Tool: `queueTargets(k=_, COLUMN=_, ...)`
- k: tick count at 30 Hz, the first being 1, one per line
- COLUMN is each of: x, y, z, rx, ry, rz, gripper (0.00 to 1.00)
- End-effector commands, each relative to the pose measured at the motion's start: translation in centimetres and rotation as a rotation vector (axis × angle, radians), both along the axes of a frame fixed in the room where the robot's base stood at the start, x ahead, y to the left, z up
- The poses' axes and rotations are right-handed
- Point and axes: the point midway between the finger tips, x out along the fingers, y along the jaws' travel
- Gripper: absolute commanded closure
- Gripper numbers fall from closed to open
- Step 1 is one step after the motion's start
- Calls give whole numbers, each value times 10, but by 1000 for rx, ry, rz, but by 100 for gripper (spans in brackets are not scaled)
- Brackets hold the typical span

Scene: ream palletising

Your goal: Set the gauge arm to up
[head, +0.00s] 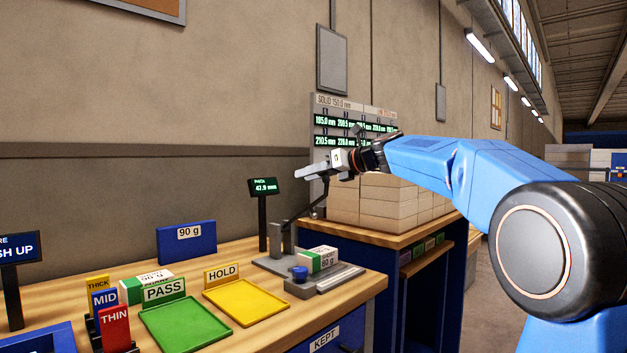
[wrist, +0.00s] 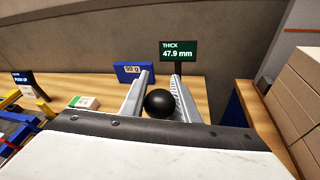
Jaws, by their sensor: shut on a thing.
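A small green-and-white ream (head: 318,259) lies at the gauge base, below the arm.
A green PASS tray (head: 185,325) and a yellow HOLD tray (head: 246,302) lie on the bench to the left. A blue 90 g bin (head: 187,242) stands behind them. Stacked cartons (head: 375,200) fill a second table at the right, close behind my gripper.

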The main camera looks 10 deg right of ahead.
Motion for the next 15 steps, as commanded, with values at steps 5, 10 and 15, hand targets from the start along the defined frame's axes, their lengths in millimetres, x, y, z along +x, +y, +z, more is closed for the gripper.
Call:
queueTargets(k=5, x=4, y=1, z=-4, rx=-1, ry=6, rz=0, gripper=100)
queueTargets(k=10, x=4, y=1, z=-4, rx=0, ry=7, rz=0, gripper=100)
queueTargets(k=15, x=4, y=1, z=-5, rx=-1, ry=8, rz=0, gripper=54)
